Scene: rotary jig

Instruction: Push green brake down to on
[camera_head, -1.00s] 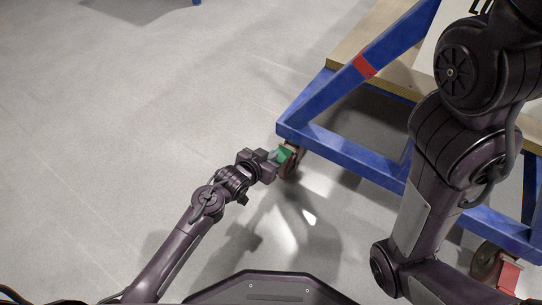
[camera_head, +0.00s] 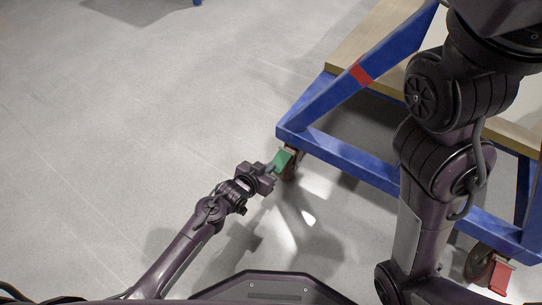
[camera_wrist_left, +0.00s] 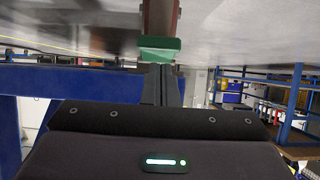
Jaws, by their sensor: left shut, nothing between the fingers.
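The green brake (camera_head: 282,159) is a small pedal on the caster wheel (camera_head: 289,170) under the near left corner of the blue jig frame (camera_head: 345,153). It also shows in the left wrist view (camera_wrist_left: 160,44), just past the fingertips. My left gripper (camera_head: 271,169) is shut and empty, its tips at the lower left end of the green brake. They look in contact or nearly so; the exact gap is unclear. My right arm crosses the right side of the head view; its gripper is out of view.
A red brake (camera_head: 500,276) sits on another caster at the lower right. A blue diagonal beam with a red band (camera_head: 361,74) rises from the frame's corner. A wooden board (camera_head: 346,60) lies behind it. The floor to the left is clear.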

